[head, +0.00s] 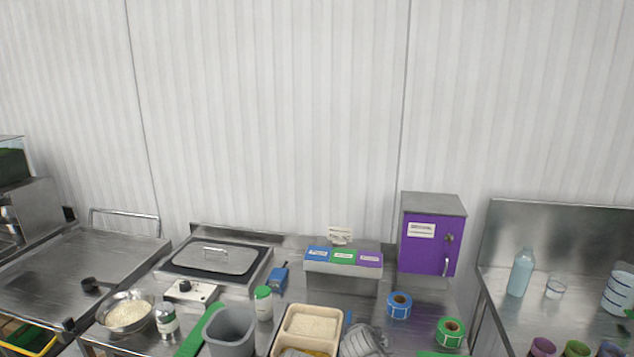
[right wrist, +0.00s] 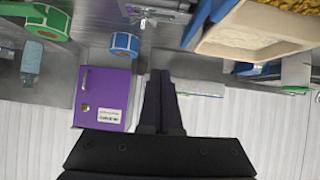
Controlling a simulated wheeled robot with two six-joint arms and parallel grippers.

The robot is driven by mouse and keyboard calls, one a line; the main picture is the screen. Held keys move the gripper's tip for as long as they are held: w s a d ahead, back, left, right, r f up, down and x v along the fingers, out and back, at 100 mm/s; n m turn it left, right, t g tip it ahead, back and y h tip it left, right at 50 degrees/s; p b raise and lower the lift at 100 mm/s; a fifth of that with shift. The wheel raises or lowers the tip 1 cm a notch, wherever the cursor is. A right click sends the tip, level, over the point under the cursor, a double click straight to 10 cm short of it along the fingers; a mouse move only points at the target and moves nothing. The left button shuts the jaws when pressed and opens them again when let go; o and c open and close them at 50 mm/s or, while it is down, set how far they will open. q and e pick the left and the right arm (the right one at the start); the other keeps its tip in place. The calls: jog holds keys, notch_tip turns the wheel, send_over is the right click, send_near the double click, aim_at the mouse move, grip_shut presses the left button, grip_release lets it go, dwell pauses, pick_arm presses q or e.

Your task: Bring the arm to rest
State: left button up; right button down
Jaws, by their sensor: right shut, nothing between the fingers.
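My right gripper (right wrist: 160,103) shows in the right wrist view, its two dark fingers together with nothing between them. It points over the steel counter, and the scene looks upside down there. The purple cabinet (right wrist: 103,97) appears left of the fingers, and the beige tray (right wrist: 213,42) with pale rice and a yellow food appears at upper right. In the head view the tray (head: 283,325) is at the bottom centre, partly cut off by the frame edge. I cannot make out either gripper in the head view.
The purple cabinet (head: 427,245) stands at the back right. Blue (head: 399,305) and green (head: 450,332) label rolls sit before it. A grey bin (head: 231,333), a bowl of rice (head: 127,314) and bottles crowd the left. A grey metallic item (head: 364,341) lies right of the tray.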

jog(key=s+a+f+g, duration=0.1)
jog(key=s+f+g, duration=0.1)
jog(key=s, duration=0.1)
jog(key=s+f+n+g, duration=0.1)
jog(key=s+f, duration=0.1)
jog(key=s, duration=0.2)
jog(key=s+a+f+n+g, duration=0.1)
jog(key=s+f+g, duration=0.1)
jog(key=s+f, duration=0.1)
jog(key=shift+s+a+g, duration=0.2)
jog(key=shift+a+g, duration=0.1)
jog(key=s+a+f+n+g, duration=0.1)
jog(key=s+a+n+g, duration=0.1)
jog(key=s, duration=0.4)
jog(key=s+a+f+n+g+y, duration=0.1)
jog(key=s+g, duration=0.2)
jog(key=s, duration=0.3)
jog(key=shift+s+a+f+n+g, duration=0.2)
jog(key=shift+a+f+n+g, duration=0.1)
jog(key=shift+a+n, duration=0.1)
